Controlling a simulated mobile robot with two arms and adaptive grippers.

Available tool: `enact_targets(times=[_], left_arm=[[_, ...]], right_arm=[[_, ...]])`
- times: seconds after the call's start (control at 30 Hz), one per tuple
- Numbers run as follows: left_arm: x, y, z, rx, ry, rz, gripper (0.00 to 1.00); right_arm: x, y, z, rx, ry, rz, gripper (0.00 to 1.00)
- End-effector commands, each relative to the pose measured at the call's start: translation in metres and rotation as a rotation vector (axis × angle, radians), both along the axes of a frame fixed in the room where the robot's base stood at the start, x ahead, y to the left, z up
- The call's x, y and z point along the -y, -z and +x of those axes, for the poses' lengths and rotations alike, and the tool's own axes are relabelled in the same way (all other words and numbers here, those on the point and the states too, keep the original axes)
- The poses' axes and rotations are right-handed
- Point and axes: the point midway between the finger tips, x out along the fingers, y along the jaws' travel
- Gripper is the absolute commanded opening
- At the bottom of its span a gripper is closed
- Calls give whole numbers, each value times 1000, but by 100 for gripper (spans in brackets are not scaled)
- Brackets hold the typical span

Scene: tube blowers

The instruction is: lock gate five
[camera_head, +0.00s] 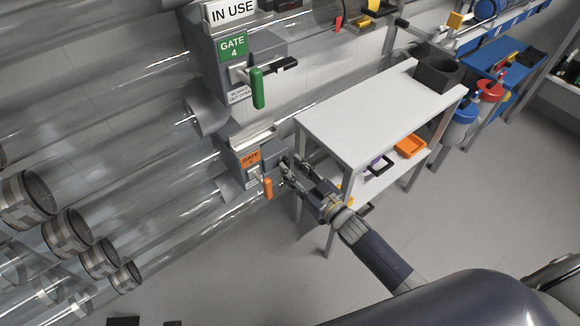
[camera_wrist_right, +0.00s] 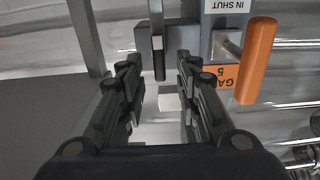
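Gate five is a grey box on a clear tube, with an orange label (camera_head: 250,158) and an orange handle (camera_head: 267,188) hanging at its front in the head view. In the right wrist view the orange label (camera_wrist_right: 222,76) reads "GA… 5", and the orange handle (camera_wrist_right: 258,60) is right of the fingers. My right gripper (camera_head: 287,172) is open just right of the gate box. In the wrist view a dark upright bar (camera_wrist_right: 157,45) stands beyond and between the open fingertips (camera_wrist_right: 160,75); contact cannot be told. My left gripper is not in view.
Gate four, with a green label (camera_head: 232,46) and green handle (camera_head: 257,88), is above gate five. A white table (camera_head: 375,115) stands close to the right of my right gripper, with an orange tray (camera_head: 410,146) on its lower shelf. Clear tubes fill the left side.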

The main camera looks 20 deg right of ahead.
Motion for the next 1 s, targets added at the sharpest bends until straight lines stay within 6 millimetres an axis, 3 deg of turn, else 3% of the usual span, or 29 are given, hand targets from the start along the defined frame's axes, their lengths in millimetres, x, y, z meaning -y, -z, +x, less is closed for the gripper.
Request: enact_targets(times=[0.2, 0.5, 0.67, 1.0], left_arm=[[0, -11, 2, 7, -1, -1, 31], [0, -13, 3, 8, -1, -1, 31], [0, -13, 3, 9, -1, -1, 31], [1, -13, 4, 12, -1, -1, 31]], right_arm=[[-6, 1, 17, -2, 0, -1, 31], [-7, 1, 19, -2, 0, -1, 31], [-7, 1, 19, -2, 0, -1, 0], [-7, 0, 19, -7, 0, 12, 0]])
